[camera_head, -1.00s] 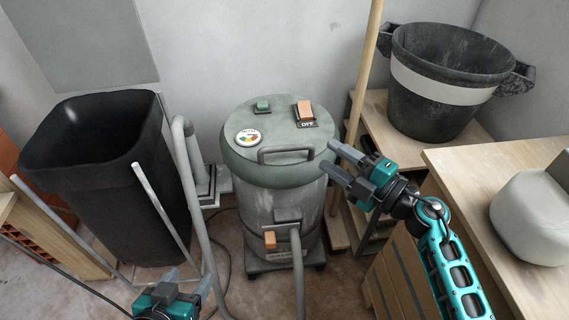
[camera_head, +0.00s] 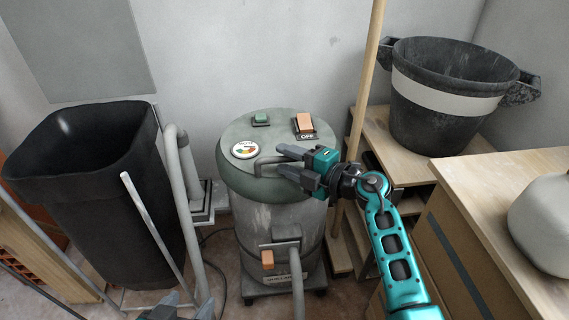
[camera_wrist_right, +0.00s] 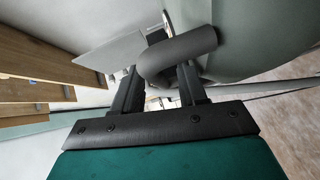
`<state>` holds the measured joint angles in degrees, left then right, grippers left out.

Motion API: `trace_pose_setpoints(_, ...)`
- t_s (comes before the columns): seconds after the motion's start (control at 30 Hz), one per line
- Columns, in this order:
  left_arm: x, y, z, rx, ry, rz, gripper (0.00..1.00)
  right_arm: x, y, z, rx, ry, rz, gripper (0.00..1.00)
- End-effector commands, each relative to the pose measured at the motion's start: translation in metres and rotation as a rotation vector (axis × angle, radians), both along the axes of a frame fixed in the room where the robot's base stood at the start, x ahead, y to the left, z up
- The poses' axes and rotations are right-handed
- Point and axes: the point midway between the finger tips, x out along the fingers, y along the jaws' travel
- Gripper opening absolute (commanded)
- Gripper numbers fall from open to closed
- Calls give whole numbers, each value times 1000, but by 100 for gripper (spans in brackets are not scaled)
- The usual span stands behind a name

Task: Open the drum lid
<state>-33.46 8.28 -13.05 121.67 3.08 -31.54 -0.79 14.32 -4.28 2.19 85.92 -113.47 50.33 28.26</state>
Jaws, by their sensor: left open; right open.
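The grey-green drum (camera_head: 281,225) stands on the floor in the middle of the head view, with its round lid (camera_head: 240,128) closed on top. A curved lid handle (camera_head: 262,163) is at the lid's front edge; it also shows in the right wrist view as a thick grey bar (camera_wrist_right: 180,52). My right gripper (camera_head: 284,160) is open at the right part of the handle, and the bar lies between or just above its fingers in the wrist view; contact cannot be told. My left gripper (camera_head: 190,306) is open and empty, low in the head view and partly cut off by the bottom edge.
A black bin (camera_head: 95,200) stands left of the drum with a grey hose (camera_head: 177,170) between them. A wooden pole (camera_head: 366,80), wooden steps (camera_head: 385,150) with a black bucket (camera_head: 440,120), and a bench (camera_head: 500,190) crowd the right side.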

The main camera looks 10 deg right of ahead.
Motion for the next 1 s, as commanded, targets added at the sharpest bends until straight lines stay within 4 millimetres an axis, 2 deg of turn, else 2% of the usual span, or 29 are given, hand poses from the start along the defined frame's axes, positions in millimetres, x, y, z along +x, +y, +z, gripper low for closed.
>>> trace_pose_setpoints(0.13, 2, -4, 2, -12, -7, -1, 65, 7, 7, -2, 2, 0, 1, 42)
trace_pose_setpoints(0.43, 3, -5, 3, -10, -7, -3, 65, 8, 8, -1, 0, 0, 0, 42)
trace_pose_setpoints(0.87, 4, -1, 2, -5, -11, 1, 65, 8, 8, -1, 0, 0, 0, 1)
trace_pose_setpoints(1.0, 4, -1, 2, -4, -11, 1, 65, 8, 8, -1, 0, 0, 0, 0)
